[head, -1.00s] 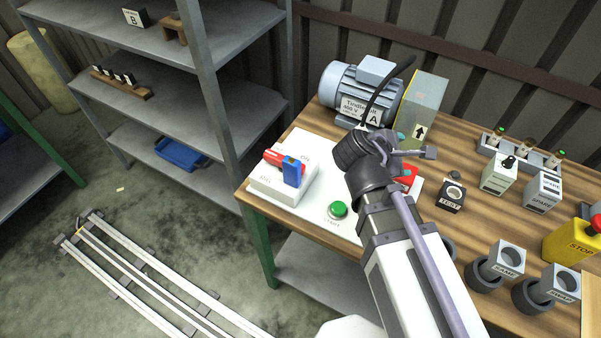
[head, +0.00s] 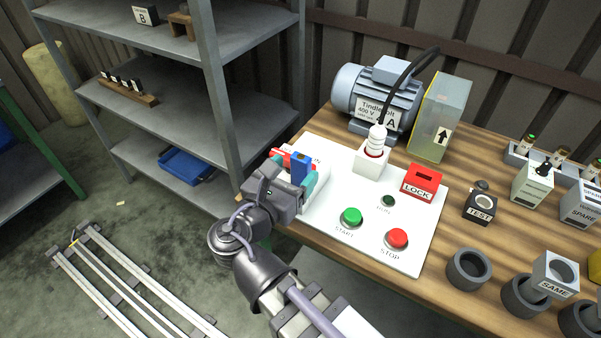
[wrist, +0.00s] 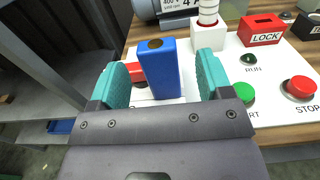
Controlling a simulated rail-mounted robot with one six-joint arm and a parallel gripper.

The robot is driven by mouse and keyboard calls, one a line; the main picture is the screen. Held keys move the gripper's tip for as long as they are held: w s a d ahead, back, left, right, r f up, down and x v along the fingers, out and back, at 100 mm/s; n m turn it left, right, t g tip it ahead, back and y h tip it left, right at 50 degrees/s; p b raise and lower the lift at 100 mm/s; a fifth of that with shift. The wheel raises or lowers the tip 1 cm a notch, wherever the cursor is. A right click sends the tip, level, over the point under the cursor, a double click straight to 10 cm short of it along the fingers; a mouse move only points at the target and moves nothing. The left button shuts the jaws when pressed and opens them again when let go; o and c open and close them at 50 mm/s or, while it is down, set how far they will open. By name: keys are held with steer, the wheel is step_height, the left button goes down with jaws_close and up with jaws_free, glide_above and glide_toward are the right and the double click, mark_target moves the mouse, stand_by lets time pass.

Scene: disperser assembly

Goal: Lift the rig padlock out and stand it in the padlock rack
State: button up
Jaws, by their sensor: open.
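The blue padlock (head: 301,166) stands upright at the red switch handle (head: 283,154) on the white panel. In the wrist view the padlock (wrist: 162,72) is a tall blue block with a dark round spot on its top. My gripper (wrist: 162,84) is open, with one teal finger on each side of the padlock and a visible gap on both sides. In the head view my gripper (head: 296,178) reaches it from the front left and hides its lower part. A red block labelled LOCK (head: 422,183), with a dark slot on top, stands at the panel's right; it may be the rack.
On the panel are a green START button (head: 351,217), a red STOP button (head: 396,238) and a white socket block (head: 371,160) with a cabled plug. The motor (head: 375,95) and a clear guard (head: 440,115) stand behind. A TEST block (head: 481,208) is farther right.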

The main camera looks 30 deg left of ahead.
mark_target(306, 156)
steer(key=w, duration=0.5)
steer(key=shift+w+a, duration=0.1)
steer(key=shift+w, duration=0.1)
steer(key=shift+c, duration=0.2)
steer(key=c, duration=1)
